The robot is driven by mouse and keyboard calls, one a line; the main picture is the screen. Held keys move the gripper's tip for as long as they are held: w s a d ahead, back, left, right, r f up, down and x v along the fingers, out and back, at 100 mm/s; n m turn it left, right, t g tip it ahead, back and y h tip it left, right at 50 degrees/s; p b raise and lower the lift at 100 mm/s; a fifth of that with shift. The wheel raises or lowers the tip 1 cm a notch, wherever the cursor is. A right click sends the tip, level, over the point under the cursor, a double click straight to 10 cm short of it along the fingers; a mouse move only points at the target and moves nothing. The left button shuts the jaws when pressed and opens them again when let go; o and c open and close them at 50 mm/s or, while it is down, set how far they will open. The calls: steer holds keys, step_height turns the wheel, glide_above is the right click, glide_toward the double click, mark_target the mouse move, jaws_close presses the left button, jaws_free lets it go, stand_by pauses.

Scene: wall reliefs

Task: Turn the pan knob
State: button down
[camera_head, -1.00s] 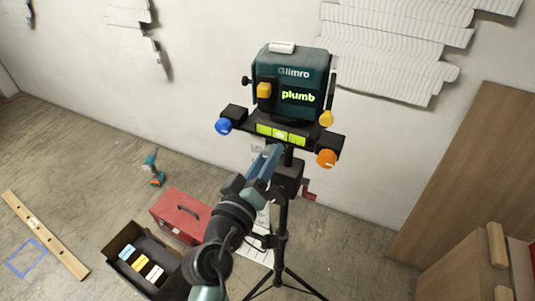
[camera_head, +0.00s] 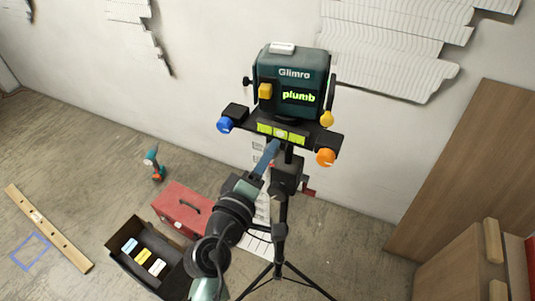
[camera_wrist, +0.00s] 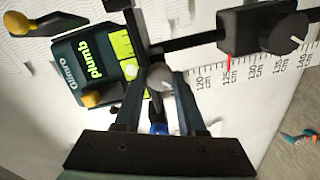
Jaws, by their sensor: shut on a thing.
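The dark green Glimro instrument (camera_head: 290,82) stands on a black tripod (camera_head: 281,230) and its lit panel reads "plumb". It carries a blue knob (camera_head: 225,125), an orange knob (camera_head: 326,157) and yellow knobs. My gripper (camera_head: 270,153) reaches up under the instrument's crossbar. In the wrist view its two fingers (camera_wrist: 162,80) are shut on a small grey round knob (camera_wrist: 160,77). The fingers cover part of that knob. In the head view the grey knob is hidden. No label marks which knob is the pan knob.
A red toolbox (camera_head: 181,208), a black tray (camera_head: 122,260) and a drill (camera_head: 153,165) are on the floor. A wooden panel leans at the right.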

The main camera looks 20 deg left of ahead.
steer(key=shift+f, duration=0.1)
steer(key=c, duration=0.5)
jaws_free()
steer(key=s+b, duration=0.3)
steer(key=s, duration=1)
steer(key=shift+r, duration=0.35)
steer(key=shift+a, duration=0.1)
